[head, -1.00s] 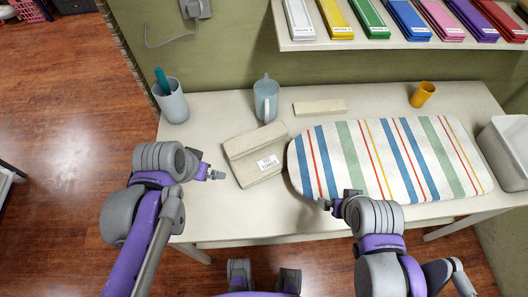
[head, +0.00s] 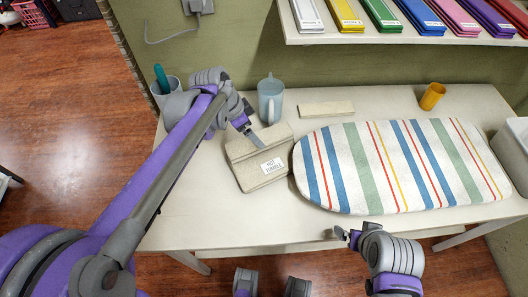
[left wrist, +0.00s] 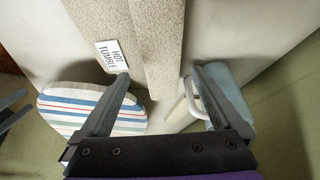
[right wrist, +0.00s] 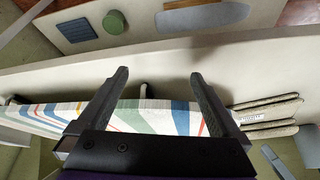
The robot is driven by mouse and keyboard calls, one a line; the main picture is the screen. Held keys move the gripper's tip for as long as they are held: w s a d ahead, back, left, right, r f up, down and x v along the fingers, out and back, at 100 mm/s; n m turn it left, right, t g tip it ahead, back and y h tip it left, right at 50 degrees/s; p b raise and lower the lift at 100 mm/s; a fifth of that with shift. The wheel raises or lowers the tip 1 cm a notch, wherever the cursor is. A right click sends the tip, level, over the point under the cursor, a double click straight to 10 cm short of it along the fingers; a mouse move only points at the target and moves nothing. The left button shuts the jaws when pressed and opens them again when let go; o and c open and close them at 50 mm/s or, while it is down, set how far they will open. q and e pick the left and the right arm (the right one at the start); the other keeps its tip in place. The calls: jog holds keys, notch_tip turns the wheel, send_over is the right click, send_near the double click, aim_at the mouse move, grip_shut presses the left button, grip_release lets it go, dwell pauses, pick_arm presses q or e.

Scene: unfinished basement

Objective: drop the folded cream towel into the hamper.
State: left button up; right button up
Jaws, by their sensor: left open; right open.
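The folded cream towel (head: 258,162) lies on the white table, left of the striped board, with a label reading HOT TUMBLE. It also shows in the left wrist view (left wrist: 155,45) and edge-on in the right wrist view (right wrist: 268,114). My left gripper (head: 252,137) is open at the towel's back edge; its fingers (left wrist: 160,80) show on either side of the towel's end, contact unclear. My right gripper (head: 341,234) is open and empty in front of the table's front edge. A pale bin (head: 514,150) at the right edge may be the hamper; it is partly cut off.
A striped ironing board (head: 395,165) covers the table's right half.

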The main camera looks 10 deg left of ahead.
aim_at(235, 147)
pick_arm(q)
jog(key=x, duration=0.5)
jog(key=shift+w, duration=0.1)
jog(key=shift+r, duration=0.1)
jog(key=c, duration=1.5)
jog(key=shift+c, duration=0.2)
jog(key=shift+r, duration=0.6)
jog(key=s+a, duration=0.1)
jog(key=a, duration=0.1)
jog(key=s+a, duration=0.4)
jog(key=shift+s+a+r, duration=0.1)
jog(key=shift+a+r, duration=0.15)
jog(key=shift+a, duration=0.05)
notch_tip(235, 147, up, 13)
jog(key=p, duration=0.1)
